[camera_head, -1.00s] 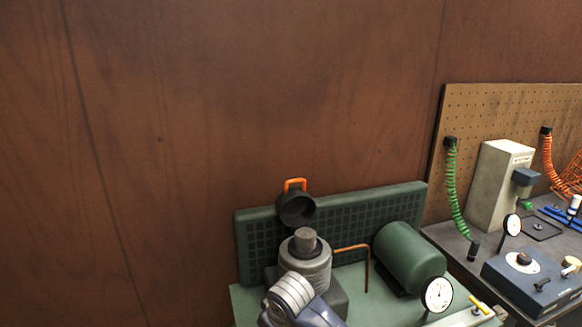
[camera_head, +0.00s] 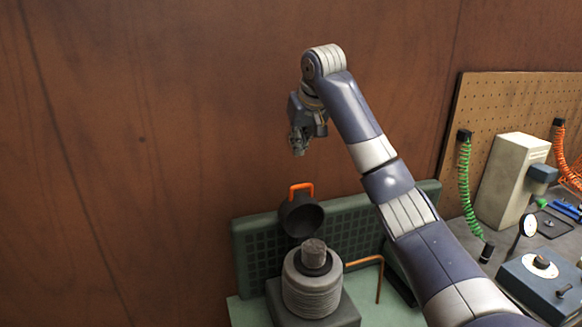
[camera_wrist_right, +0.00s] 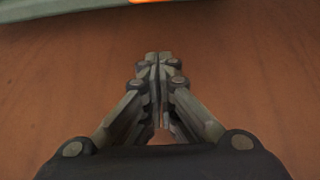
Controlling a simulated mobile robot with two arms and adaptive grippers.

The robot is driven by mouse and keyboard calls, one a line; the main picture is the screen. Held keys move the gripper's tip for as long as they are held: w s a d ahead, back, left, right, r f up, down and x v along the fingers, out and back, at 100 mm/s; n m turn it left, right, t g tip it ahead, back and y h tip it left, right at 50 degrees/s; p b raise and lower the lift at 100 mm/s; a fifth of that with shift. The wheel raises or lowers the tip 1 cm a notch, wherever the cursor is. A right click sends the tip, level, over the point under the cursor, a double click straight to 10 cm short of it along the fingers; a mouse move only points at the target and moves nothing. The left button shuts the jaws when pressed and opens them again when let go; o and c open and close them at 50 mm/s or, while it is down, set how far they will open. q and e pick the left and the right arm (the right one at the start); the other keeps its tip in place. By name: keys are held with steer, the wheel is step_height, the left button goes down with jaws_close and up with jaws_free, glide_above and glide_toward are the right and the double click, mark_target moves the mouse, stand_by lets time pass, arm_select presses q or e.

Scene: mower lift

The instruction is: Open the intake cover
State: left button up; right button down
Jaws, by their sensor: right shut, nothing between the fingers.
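The intake cover (camera_head: 301,216) is a round black cap with an orange handle (camera_head: 301,188) on top. It stands tilted up behind the grey ribbed cylinder (camera_head: 312,284), whose top stub (camera_head: 314,251) is uncovered. My right gripper (camera_head: 298,152) is shut and empty, pointing down in the air above the handle and apart from it. In the right wrist view the closed fingers (camera_wrist_right: 157,62) show nothing between them. A bit of orange (camera_wrist_right: 152,1) shows at that view's top edge. My left gripper is not in view.
The green machine's grille panel (camera_head: 258,258) stands behind the cylinder, with a copper pipe (camera_head: 380,279) to the right. A bench at the right holds a grey box (camera_head: 510,180), a dial gauge (camera_head: 528,225) and a blue device (camera_head: 540,280). The brown wall is bare at left.

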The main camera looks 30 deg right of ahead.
steer(key=p+x, duration=0.1)
steer(key=x, duration=0.1)
steer(key=p, duration=0.5)
glide_above(298, 192)
steer(key=f, duration=0.6)
steer(key=shift+w, duration=0.25)
steer(key=shift+s+a, duration=0.1)
steer(key=shift+s, duration=0.15)
steer(key=shift+f, duration=0.35)
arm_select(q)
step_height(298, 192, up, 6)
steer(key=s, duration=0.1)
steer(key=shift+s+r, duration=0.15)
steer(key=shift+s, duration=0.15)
